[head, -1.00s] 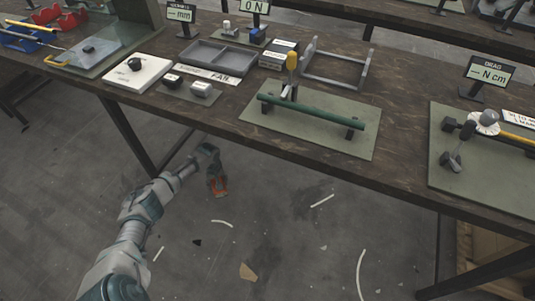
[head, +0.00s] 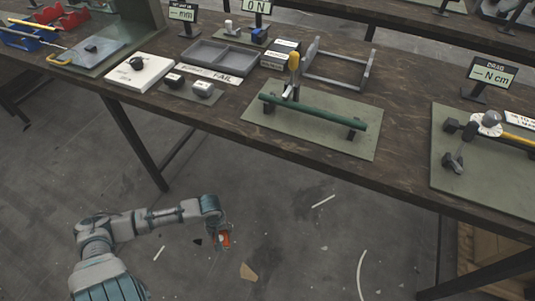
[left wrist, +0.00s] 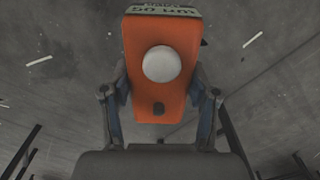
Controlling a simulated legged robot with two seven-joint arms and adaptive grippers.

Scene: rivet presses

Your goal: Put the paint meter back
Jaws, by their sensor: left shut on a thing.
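The paint meter (left wrist: 158,88) is an orange block with a round white knob or disc on its face and a pale label strip with dark letters at its far end. In the left wrist view it sits between the two fingers of my left gripper (left wrist: 160,105), which is shut on it. In the head view my left gripper (head: 222,238) hangs over the floor in front of the bench, below the table top, with a bit of the orange meter (head: 225,240) showing. My right gripper is not in view.
The dark bench (head: 330,155) carries a green mat (head: 310,140) with a green bar, a grey tray (head: 217,60), a white block (head: 139,73) and small blocks (head: 203,89). A drag display (head: 489,77) stands at right. The bench's front edge lies above my left gripper.

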